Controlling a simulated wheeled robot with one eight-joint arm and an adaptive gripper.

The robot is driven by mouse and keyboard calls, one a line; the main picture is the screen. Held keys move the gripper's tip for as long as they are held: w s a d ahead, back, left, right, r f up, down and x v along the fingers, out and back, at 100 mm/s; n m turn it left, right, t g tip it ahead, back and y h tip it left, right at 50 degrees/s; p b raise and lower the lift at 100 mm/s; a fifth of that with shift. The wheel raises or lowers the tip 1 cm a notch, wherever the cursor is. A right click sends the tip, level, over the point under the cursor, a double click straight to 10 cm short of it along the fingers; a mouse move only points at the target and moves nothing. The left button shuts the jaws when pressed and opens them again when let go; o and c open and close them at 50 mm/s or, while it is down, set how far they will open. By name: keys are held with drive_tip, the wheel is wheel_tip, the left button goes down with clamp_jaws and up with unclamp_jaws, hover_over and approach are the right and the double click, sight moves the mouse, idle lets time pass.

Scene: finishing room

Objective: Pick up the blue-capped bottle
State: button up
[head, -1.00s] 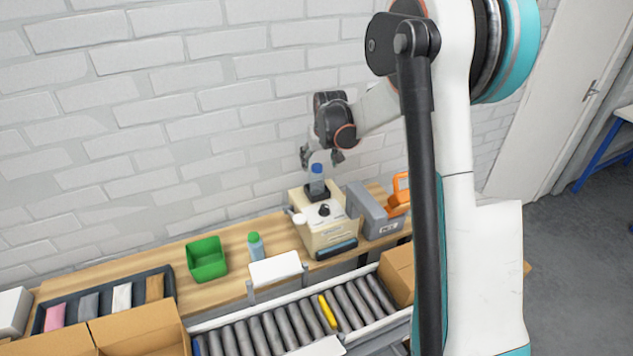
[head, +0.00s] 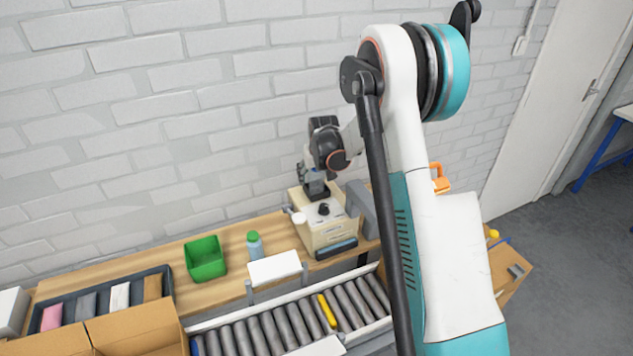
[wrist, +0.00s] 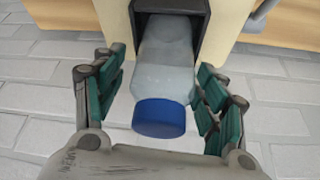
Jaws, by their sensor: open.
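My gripper (wrist: 162,92) is open, with one teal-padded finger on each side of the bottle. A gap shows at the left finger; the right finger is very close to the bottle, and I cannot tell whether it touches. In the head view my gripper (head: 314,184) is at the bottle, which it mostly hides.
A green-capped bottle (head: 255,245) and a green bin (head: 205,259) stand on the wooden bench left of the machine. A grey box (head: 361,209) stands close on its right. A roller conveyor (head: 270,333) runs in front. White brick wall (head: 200,120) rises behind.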

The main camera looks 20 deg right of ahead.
drive_tip(key=c, duration=1.1)
